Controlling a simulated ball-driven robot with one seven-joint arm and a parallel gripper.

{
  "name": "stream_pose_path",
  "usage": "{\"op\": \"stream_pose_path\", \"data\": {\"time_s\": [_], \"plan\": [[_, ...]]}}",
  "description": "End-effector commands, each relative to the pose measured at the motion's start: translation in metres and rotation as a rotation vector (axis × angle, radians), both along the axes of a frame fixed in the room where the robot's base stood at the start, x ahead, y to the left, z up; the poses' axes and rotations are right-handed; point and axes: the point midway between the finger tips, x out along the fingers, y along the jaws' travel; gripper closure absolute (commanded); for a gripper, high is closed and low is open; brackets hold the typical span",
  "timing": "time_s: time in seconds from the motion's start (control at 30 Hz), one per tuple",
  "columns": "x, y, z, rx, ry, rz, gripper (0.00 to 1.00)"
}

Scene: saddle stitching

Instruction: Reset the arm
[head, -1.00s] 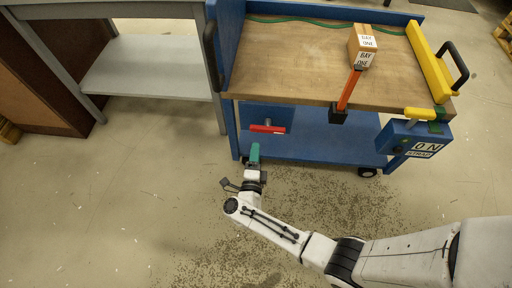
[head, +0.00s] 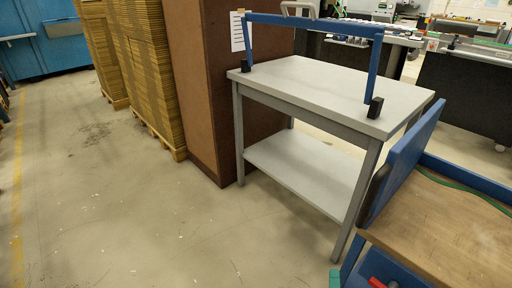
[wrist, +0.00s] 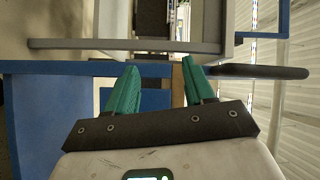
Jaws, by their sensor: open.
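My gripper (wrist: 159,64) is open in the wrist view, with two teal fingers apart and nothing between them. In the head view only a teal tip of my gripper (head: 335,278) shows at the bottom edge, beside the blue cart (head: 402,160). The rest of my arm is out of that view. In the wrist view the cart's blue edge (wrist: 50,68) and its black handle (wrist: 258,72) lie beyond the fingers. I cannot tell how far off they are.
A grey table (head: 310,85) carries a blue frame (head: 310,22) with black feet. A brown cabinet (head: 205,80) and strapped cardboard stacks (head: 135,60) stand to its left. The cart's wooden top (head: 440,225) is at the lower right. The floor at left is clear.

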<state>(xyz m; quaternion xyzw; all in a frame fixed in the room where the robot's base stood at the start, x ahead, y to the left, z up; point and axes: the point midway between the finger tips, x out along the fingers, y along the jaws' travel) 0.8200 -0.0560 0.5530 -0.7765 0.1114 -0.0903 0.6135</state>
Motion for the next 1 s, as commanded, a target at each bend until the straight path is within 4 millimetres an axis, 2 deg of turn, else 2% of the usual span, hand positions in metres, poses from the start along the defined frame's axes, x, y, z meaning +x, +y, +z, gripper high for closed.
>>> {"op": "stream_pose_path", "data": {"time_s": [0.13, 0.23, 0.33, 0.47, 0.67, 0.8, 1.0], "plan": [[0.001, 0.034, 0.015, -0.145, 0.092, 0.254, 0.47], [-0.007, 0.054, 0.02, -0.255, 0.171, 0.411, 0.47], [-0.022, 0.068, 0.02, -0.37, 0.266, 0.554, 0.47], [-0.05, 0.075, 0.017, -0.518, 0.411, 0.716, 0.47], [-0.111, 0.062, 0.012, -0.723, 0.689, 0.917, 0.47], [-0.162, 0.038, 0.015, -0.829, 0.913, 1.019, 0.47], [-0.228, 0.005, 0.031, -0.892, 1.192, 1.103, 0.47]]}}
